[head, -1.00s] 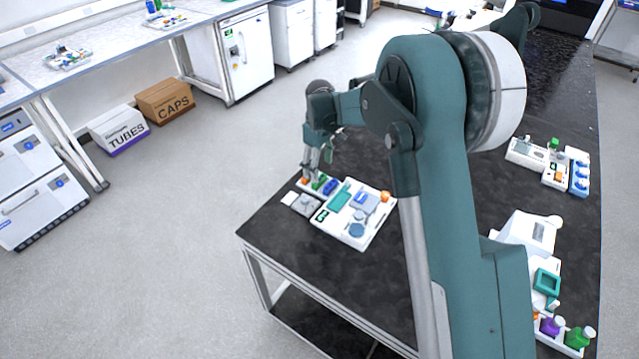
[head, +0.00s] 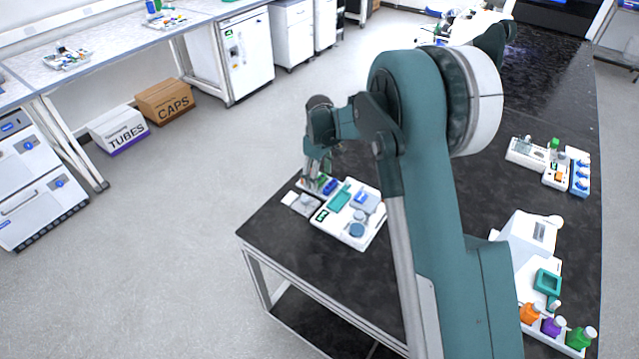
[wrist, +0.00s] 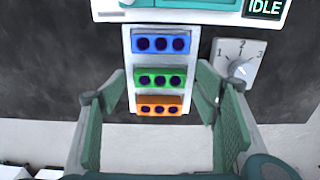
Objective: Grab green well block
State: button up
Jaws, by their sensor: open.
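The green well block (wrist: 161,79) sits in the middle of a white rack (wrist: 143,56) in the wrist view, between a blue block (wrist: 161,43) and an orange block (wrist: 159,105). It has a row of 3 dark wells. In the head view the green block (head: 321,179) is small, just below my gripper's end. My gripper (wrist: 162,82) is open and empty in the wrist view, with its fingers to the left and right of the rack. The orange block lies nearest to my gripper's palm. I cannot tell how high the fingertips are above the table.
A dial switch box (wrist: 238,62) stands close to the right of the rack. A white device (wrist: 190,12) with an IDLE display borders the rack's far end. The table's edge runs below the orange block. Bottles (head: 553,326) stand at the head view's lower right.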

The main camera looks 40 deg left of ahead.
aim_at(319, 179)
jog(key=c, duration=1)
jog(key=shift+o, duration=0.2)
jog(key=shift+r, duration=0.1)
notch_tip(319, 179, up, 10)
jog(key=shift+p, duration=0.3)
dwell(0.4)
